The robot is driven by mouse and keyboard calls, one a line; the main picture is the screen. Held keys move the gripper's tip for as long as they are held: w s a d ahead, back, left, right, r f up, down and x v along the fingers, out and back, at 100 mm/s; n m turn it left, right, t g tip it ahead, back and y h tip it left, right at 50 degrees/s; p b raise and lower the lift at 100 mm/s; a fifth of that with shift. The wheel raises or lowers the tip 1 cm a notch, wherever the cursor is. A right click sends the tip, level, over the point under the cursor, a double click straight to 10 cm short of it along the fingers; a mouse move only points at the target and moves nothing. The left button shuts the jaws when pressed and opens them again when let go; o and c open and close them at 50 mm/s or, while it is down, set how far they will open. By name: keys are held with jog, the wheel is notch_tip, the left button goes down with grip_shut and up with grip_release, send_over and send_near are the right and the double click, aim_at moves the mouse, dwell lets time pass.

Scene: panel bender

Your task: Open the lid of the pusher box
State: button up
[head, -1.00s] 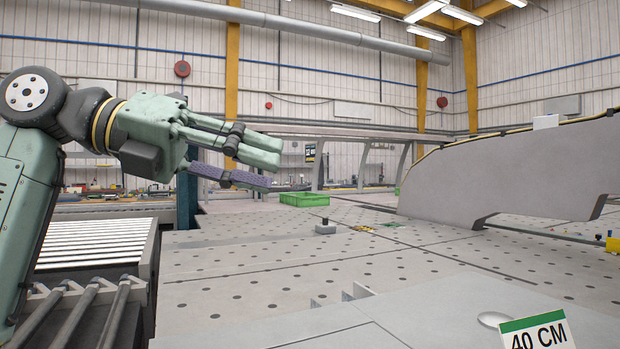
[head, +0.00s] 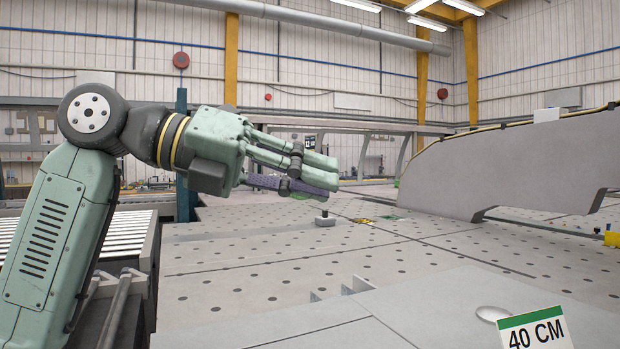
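My gripper (head: 325,178) is in the air at the upper middle of the head view, pointing right. Its green fingers are stretched out straight, with a dark purple pad on the lower finger; it looks open and empty. A small grey block with a black knob (head: 325,220) stands on the perforated table just below the fingertips in the picture, apart from them. A flat grey panel with a round recess (head: 493,314) lies in the right foreground, beside a "40 CM" sign (head: 537,330). I cannot tell which of these, if any, is the pusher box lid.
The perforated table (head: 250,265) is mostly clear. A large grey slanted machine part (head: 520,170) stands at the right. A roller bed (head: 120,228) is at the left. Small upright metal tabs (head: 345,288) stand at the panel's edge. A yellow item (head: 612,238) is at far right.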

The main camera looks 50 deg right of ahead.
grip_shut()
jog(key=shift+c, duration=1.2)
grip_release()
jog(key=o, duration=0.6)
jog(key=v, duration=1.2)
jog(key=shift+a, duration=0.1)
jog(key=shift+c, duration=0.4)
